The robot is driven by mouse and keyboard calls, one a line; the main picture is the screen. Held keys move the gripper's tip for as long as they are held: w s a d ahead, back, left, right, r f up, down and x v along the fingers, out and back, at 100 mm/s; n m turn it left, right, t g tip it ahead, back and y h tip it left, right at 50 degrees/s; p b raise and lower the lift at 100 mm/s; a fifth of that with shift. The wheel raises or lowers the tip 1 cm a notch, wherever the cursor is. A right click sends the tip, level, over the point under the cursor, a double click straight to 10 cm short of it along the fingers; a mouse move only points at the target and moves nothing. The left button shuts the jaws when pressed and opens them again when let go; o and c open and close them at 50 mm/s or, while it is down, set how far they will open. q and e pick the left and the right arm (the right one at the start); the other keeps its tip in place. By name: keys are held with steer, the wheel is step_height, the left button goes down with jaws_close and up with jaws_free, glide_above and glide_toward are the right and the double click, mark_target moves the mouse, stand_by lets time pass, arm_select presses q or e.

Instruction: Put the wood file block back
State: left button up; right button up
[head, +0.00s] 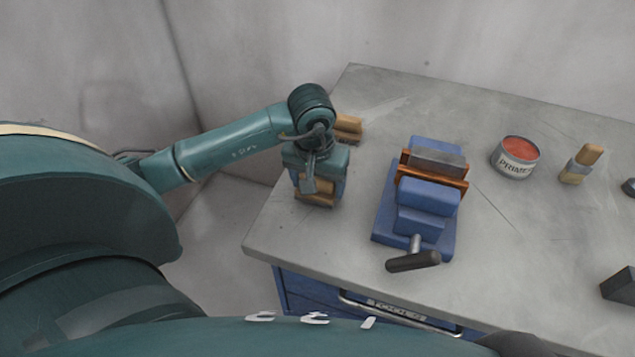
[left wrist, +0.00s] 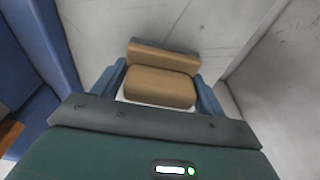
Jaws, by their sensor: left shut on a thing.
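My left gripper (head: 318,188) is shut on a tan wooden block (head: 316,200) near the table's left edge, left of the blue vise. In the left wrist view the tan block (left wrist: 160,87) sits between the blue fingers of the gripper (left wrist: 160,92). A second tan slab with a dark grey edge (left wrist: 163,56) shows just past it; I cannot tell if it is part of the same block. Another wooden piece with a grey underside (head: 348,127) shows behind the gripper, partly hidden by my arm. I cannot tell if the held block touches the table. My right gripper is not in view.
A primer can (head: 515,158) and a wooden piece with a grey band (head: 581,164) stand to the right. A dark block (head: 619,284) lies at the right edge.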

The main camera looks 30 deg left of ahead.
arm_select(q)
steer(key=shift+f, duration=0.55)
steer(key=shift+f, duration=0.1)
steer(key=o, duration=0.5)
steer(key=shift+f+b, duration=0.1)
steer(key=shift+b, duration=0.2)
steer(key=o, duration=0.5)
